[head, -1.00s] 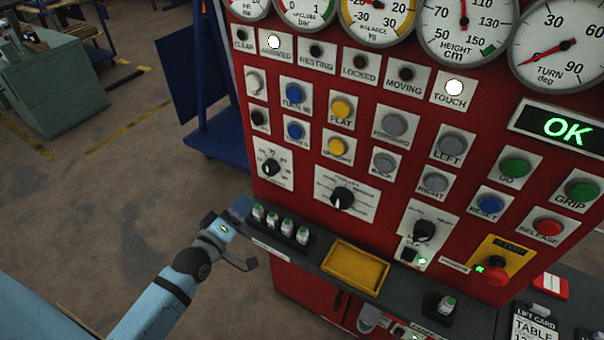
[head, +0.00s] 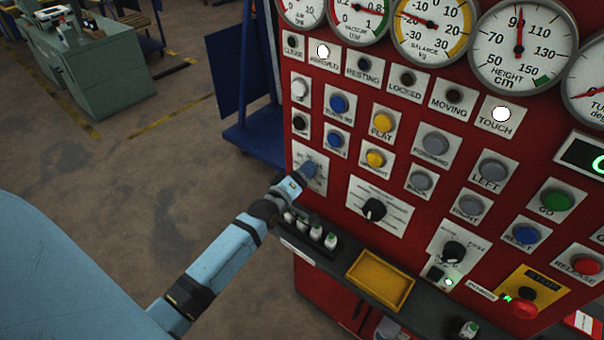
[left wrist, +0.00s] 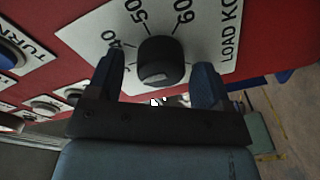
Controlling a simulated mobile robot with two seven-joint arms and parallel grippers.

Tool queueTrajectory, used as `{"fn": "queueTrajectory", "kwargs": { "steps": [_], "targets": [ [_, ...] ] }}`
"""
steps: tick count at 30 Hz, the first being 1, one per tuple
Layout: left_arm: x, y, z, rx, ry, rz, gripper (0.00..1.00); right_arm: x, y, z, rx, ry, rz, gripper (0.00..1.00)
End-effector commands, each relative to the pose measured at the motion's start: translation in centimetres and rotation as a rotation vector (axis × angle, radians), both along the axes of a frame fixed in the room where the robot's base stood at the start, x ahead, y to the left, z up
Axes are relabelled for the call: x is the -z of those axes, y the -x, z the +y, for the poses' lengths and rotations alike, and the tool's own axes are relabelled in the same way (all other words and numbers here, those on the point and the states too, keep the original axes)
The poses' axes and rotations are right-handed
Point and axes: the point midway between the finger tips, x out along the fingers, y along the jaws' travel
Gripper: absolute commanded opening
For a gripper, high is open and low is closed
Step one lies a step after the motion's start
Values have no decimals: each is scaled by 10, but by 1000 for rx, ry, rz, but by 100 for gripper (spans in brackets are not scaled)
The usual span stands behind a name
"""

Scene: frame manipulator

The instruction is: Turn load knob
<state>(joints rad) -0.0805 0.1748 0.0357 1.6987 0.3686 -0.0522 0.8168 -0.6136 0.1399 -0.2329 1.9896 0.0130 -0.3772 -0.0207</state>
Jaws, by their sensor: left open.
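The load knob (left wrist: 163,60) is a round black knob on a white scale plate (left wrist: 215,25) marked "LOAD KG", with 40, 50 and 60 legible in the left wrist view. My left gripper (left wrist: 159,70) is open, with one dark blue finger on each side of the knob. A gap shows between each finger and the knob, and I cannot tell whether the tips overlap it in depth. In the head view my left gripper (head: 306,172) is in front of the load plate (head: 320,184) and hides the knob. My right gripper is in neither view.
Buttons surround the plate on the red panel (head: 340,170). Another black dial (head: 374,209) sits to its right. Below are a ledge with several small green-topped bottles (head: 316,232) and a yellow tray (head: 381,280). A blue stand (head: 255,145) is at the left.

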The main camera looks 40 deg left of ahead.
Motion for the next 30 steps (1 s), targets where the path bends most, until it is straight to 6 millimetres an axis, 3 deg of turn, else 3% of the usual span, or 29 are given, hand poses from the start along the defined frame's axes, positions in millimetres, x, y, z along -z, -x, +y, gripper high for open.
{"fn": "queueTrajectory", "kwargs": {
  "steps": [7, 14, 23, 30],
  "targets": [
    [0, -1, 0, 0, -1, 0, 73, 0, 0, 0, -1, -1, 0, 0],
    [0, -1, 0, 0, -1, 0, 23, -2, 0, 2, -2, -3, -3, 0],
    [0, 0, 0, 0, -27, -1, 23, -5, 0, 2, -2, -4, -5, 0],
    [-1, -1, 0, 1, -147, -10, 23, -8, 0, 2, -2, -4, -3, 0]
  ]
}}
